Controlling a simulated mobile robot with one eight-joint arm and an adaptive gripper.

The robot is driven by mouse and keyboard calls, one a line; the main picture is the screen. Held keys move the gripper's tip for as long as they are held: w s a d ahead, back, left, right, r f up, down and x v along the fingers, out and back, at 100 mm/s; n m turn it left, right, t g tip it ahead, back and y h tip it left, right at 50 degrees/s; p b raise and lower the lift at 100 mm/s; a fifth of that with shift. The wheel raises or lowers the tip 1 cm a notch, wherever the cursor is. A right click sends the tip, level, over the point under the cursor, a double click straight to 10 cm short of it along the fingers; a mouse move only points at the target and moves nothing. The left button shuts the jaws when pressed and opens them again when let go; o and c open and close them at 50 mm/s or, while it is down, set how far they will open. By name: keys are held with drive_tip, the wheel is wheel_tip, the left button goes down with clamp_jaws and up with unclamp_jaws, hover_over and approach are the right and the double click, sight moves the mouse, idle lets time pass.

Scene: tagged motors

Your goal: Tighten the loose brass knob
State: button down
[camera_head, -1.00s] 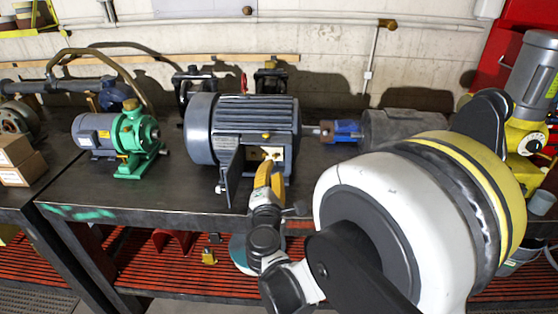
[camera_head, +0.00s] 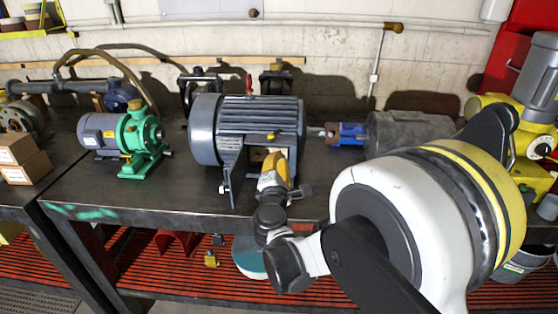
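A green pump (camera_head: 137,142) with a brass-coloured cap (camera_head: 135,104) stands to the left, apart from my gripper.
A blue coupling (camera_head: 346,133) and a grey cylinder (camera_head: 405,132) lie right of the motor. Cardboard boxes (camera_head: 22,158) sit at the left. My arm hides the bench's right front. Some bench top (camera_head: 190,195) is clear between pump and motor.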

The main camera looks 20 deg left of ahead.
drive_tip(key=shift+m, duration=0.4)
drive_tip(key=m+b, duration=0.1)
drive_tip(key=m, duration=0.9)
idle(0.5)
drive_tip(key=c, duration=1.7)
unclamp_jaws()
drive_tip(key=v, duration=1.2)
